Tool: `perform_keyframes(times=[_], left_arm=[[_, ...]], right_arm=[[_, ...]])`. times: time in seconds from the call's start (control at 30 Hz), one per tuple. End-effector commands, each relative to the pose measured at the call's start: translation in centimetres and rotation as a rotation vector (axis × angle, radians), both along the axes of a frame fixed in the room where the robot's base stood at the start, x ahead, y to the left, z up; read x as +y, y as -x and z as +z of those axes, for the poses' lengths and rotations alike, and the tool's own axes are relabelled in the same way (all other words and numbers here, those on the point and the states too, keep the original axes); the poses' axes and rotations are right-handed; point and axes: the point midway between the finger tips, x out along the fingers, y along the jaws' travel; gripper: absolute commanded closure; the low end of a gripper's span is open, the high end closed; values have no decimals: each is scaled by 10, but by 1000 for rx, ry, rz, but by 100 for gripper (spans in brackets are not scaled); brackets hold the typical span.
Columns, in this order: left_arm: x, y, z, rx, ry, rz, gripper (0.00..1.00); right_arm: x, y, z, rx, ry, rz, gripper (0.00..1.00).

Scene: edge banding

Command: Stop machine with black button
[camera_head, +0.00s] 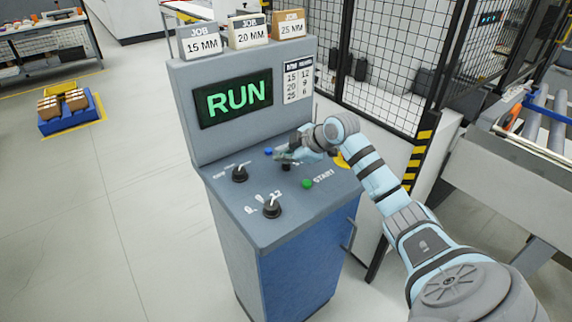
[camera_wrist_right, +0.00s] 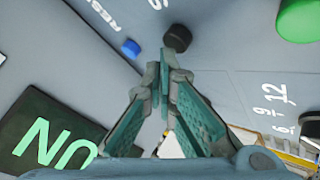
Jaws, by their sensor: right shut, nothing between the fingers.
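The machine's grey console (camera_head: 225,220) has a screen (camera_head: 235,100) that reads RUN in green. The black button (camera_wrist_right: 177,38) shows in the right wrist view just beyond my fingertips; whether they touch it I cannot tell. In the head view the black button (camera_head: 286,167) is partly hidden under my gripper. My right gripper (camera_head: 283,157) is shut and empty, low over the console's panel. It also shows in the right wrist view (camera_wrist_right: 165,65), with its fingertips together. My left gripper is in neither view.
Near the black button are a green START button (camera_head: 307,183) and a blue button (camera_head: 268,151). Two black knobs (camera_head: 240,174) (camera_head: 272,208) sit on the panel's left and front. Job boxes (camera_head: 248,32) stand on top. A mesh fence (camera_head: 395,60) rises behind, right.

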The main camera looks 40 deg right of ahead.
Motion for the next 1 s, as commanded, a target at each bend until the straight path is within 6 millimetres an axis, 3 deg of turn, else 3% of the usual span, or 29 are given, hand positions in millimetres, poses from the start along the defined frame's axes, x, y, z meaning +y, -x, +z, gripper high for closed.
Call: perform_keyframes(times=[1.0], left_arm=[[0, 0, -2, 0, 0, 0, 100]], right_arm=[[0, 0, -10, 2, 0, -1, 100]])
